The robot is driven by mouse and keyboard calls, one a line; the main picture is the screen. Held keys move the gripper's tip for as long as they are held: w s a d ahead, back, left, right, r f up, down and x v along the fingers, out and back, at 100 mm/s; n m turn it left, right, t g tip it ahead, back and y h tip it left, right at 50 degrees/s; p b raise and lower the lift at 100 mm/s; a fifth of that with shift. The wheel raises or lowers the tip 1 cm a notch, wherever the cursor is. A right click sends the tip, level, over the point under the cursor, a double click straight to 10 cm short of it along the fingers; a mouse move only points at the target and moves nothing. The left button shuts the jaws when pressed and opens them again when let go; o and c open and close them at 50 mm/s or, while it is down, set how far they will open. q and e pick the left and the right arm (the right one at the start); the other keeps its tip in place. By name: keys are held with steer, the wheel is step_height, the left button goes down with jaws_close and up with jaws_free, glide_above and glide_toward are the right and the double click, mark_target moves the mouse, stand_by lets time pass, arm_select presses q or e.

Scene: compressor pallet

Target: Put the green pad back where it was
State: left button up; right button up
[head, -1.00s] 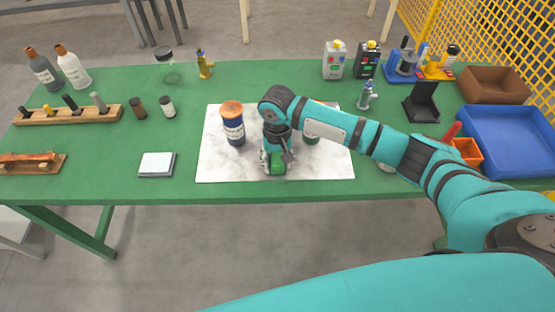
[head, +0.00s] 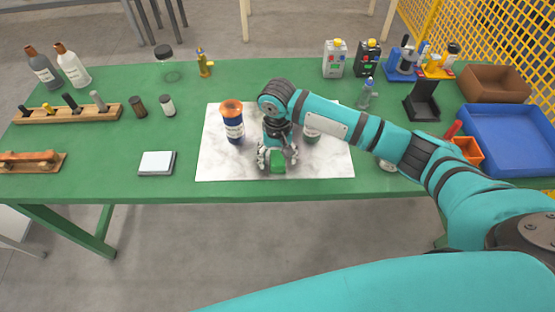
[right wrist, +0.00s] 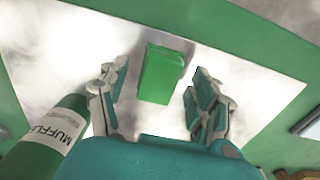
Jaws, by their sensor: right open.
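The green pad (head: 278,167) is a small green block at the front middle of the white marbled board (head: 223,168). In the right wrist view the pad (right wrist: 162,75) appears to rest on the board. My right gripper (head: 277,159) is directly over it, fingers pointing down. In the right wrist view the open fingers (right wrist: 160,85) stand on either side of the pad, with a gap on both sides. My left gripper is out of view.
On the board, a blue can with an orange top (head: 232,122) stands left of the gripper. A green can (head: 311,137) is partly hidden by my right arm; its label (right wrist: 66,138) shows close by in the wrist view. A pale square pad (head: 157,163) lies left of the board.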

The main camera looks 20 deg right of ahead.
mark_target(277, 159)
step_height(277, 159, up, 10)
steer(key=shift+r+b, duration=0.25)
steer(key=shift+b, duration=0.05)
stand_by(0.4)
